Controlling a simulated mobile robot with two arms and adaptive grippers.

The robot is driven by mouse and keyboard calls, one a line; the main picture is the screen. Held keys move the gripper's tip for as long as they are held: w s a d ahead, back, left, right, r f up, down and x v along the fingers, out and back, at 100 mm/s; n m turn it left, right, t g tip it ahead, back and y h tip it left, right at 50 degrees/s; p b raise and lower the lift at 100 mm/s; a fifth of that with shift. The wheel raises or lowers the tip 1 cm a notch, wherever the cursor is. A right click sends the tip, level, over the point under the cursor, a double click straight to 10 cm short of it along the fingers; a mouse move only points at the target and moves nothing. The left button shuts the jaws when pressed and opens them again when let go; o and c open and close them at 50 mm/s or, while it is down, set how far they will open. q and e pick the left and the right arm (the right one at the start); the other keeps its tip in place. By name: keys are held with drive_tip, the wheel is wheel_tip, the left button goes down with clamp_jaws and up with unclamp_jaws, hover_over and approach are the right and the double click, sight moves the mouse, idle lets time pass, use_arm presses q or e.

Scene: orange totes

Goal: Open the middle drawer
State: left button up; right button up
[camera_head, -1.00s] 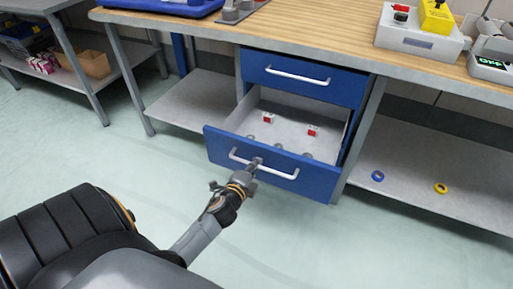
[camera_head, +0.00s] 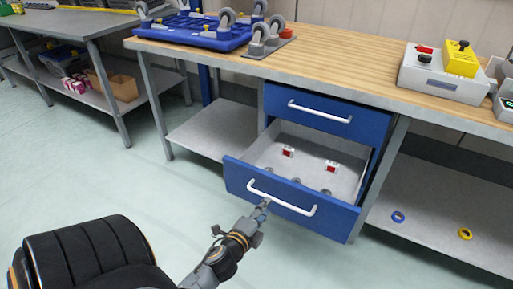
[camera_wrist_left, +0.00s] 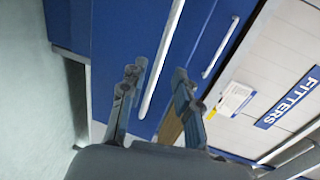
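The blue drawer unit hangs under the wooden workbench. Its upper drawer (camera_head: 325,113) is shut. The drawer below it (camera_head: 292,199) is pulled well out, with its grey inside showing; whether another drawer lies beneath is hidden. Its white bar handle (camera_head: 281,199) crosses the front and also shows in the left wrist view (camera_wrist_left: 161,62). My left gripper (camera_head: 263,208) is just in front of and slightly below this handle. In the left wrist view its two fingers (camera_wrist_left: 158,84) are spread, with the handle seen between them; it appears free of the handle. My right gripper is not in view.
Small red-and-white parts (camera_head: 331,167) and grey round pieces lie in the open drawer. Blue (camera_head: 398,216) and yellow (camera_head: 465,234) rings lie on the lower right shelf. A bench leg (camera_head: 381,180) stands right of the drawer. The floor in front is clear.

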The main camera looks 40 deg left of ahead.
use_arm(q)
drive_tip(key=v, duration=0.5)
drive_tip(key=shift+s, duration=0.3)
